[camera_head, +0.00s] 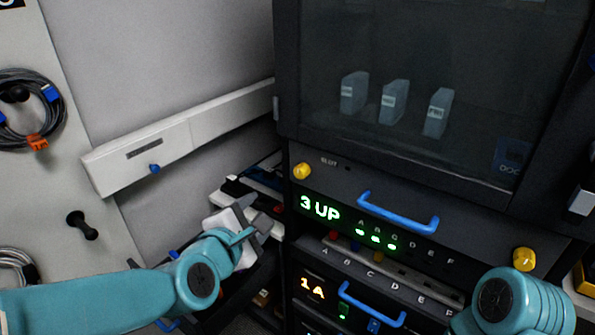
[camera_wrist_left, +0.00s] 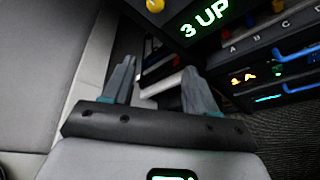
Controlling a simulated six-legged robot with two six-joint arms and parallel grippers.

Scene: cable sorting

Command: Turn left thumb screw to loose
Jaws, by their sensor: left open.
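The left thumb screw (camera_head: 302,171) is a yellow knob at the left end of the dark panel marked "3 UP". It also shows at the top edge of the left wrist view (camera_wrist_left: 155,5), partly cut off. A matching yellow right thumb screw (camera_head: 524,259) sits at the panel's other end. My left gripper (camera_head: 252,211) is open and empty, below and to the left of the left thumb screw and apart from it. Its two grey fingers also show spread in the left wrist view (camera_wrist_left: 160,70). My right arm shows at the lower right, but its gripper is out of view.
A blue handle (camera_head: 398,214) sticks out of the panel between the two screws. A lower unit marked "1A" has another blue handle (camera_head: 371,305). A white wall trunking (camera_head: 180,138) runs at the left. Coiled cables (camera_head: 30,105) hang at the far left.

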